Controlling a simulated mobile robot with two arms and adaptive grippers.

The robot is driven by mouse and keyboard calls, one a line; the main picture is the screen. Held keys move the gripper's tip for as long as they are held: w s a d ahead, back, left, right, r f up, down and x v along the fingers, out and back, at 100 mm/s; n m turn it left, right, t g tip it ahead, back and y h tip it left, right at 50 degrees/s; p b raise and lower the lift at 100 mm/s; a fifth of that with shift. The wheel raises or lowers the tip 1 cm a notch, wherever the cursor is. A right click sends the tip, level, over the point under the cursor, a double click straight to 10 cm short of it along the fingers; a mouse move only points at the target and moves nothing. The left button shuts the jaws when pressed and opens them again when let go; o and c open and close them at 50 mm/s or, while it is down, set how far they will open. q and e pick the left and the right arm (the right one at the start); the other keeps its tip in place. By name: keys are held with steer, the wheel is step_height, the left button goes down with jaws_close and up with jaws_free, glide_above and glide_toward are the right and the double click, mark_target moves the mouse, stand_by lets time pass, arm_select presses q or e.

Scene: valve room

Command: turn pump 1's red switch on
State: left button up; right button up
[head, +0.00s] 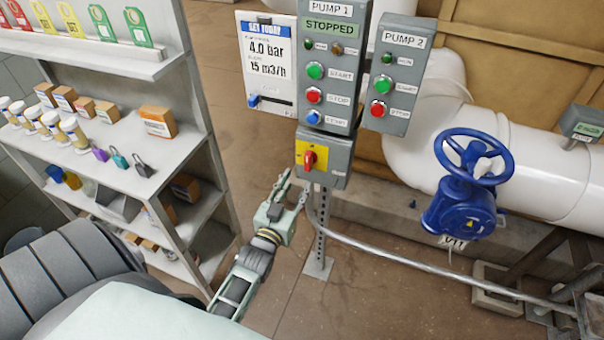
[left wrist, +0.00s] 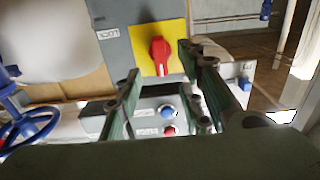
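Pump 1's red switch (head: 310,158) is a red rotary handle on a yellow plate (head: 321,152), on a grey box (head: 339,162) below the PUMP 1 panel. In the left wrist view the red switch (left wrist: 160,52) shows ahead, beyond the fingertips. My left gripper (head: 290,191) is just below and left of the switch box in the head view. Its fingers are spread apart with nothing between them, and they are apart from the switch. The handle looks slightly tilted; its exact setting is hard to read. My right gripper is not in view.
The PUMP 1 panel (head: 331,55) reads STOPPED and has several buttons. The PUMP 2 panel (head: 400,67) is to its right. A shelf (head: 150,160) stands left, and a blue valve wheel (head: 473,157) on white pipe stands right. A metal conduit (head: 400,258) runs low beside the post.

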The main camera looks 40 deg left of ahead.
arm_select(q)
steer(key=shift+v, duration=1.7)
steer(key=s+d+f+m+g+h+b, duration=0.1)
steer(key=s+d+f+g, duration=0.3)
steer(key=f, duration=0.7)
steer(key=s+d+f+m+g+h, duration=0.1)
steer(key=s+d+f+g+h, duration=0.15)
steer(key=s+f, duration=0.65)
steer(key=s+d+f+m+g+h+b, duration=0.1)
steer(key=s+d+f+g, duration=0.2)
steer(key=f, duration=1.1)
steer(key=s+d+f+m+g, duration=0.1)
steer(key=s+f+g, duration=0.2)
steer(key=s, duration=0.9)
steer(key=s+f+m+g, duration=0.1)
steer(key=s+f+g, duration=0.3)
steer(key=s+f, duration=0.6)
steer(key=s, duration=0.3)
steer(key=shift+d+f, duration=0.15)
steer(key=shift+d, duration=0.25)
steer(key=shift+w, duration=0.1)
